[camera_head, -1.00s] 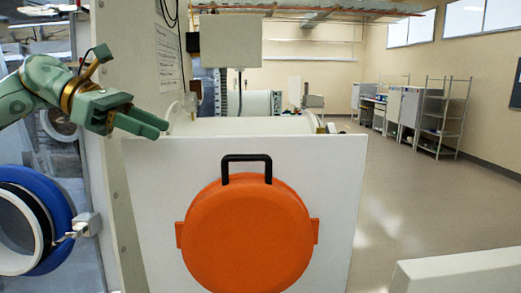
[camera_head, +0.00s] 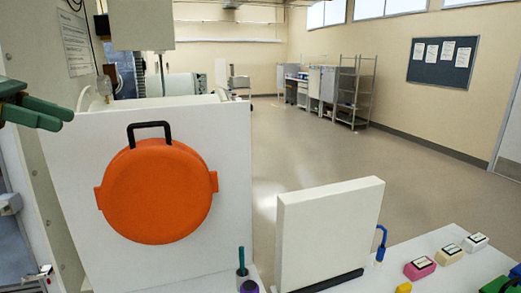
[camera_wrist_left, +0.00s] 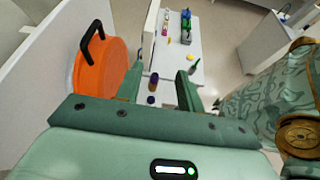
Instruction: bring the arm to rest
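My left gripper (camera_head: 62,118) is at the left edge of the head view, green, with its fingertips pointing right toward the white panel that carries the orange round door. In the left wrist view its two fingers (camera_wrist_left: 160,74) stand apart with nothing between them, so it is open and empty. The orange door (camera_head: 157,192) with a black handle is below and right of the gripper in the head view; it also shows in the wrist view (camera_wrist_left: 98,66). The gripper appears clear of it. My right gripper is not in view.
A white upright panel (camera_head: 328,232) stands at the front edge of a white table (camera_head: 425,248) holding several coloured blocks. A small dark bottle (camera_head: 241,262) stands left of the panel. Wide open floor (camera_head: 290,150) lies behind. Shelving (camera_head: 354,90) stands far back.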

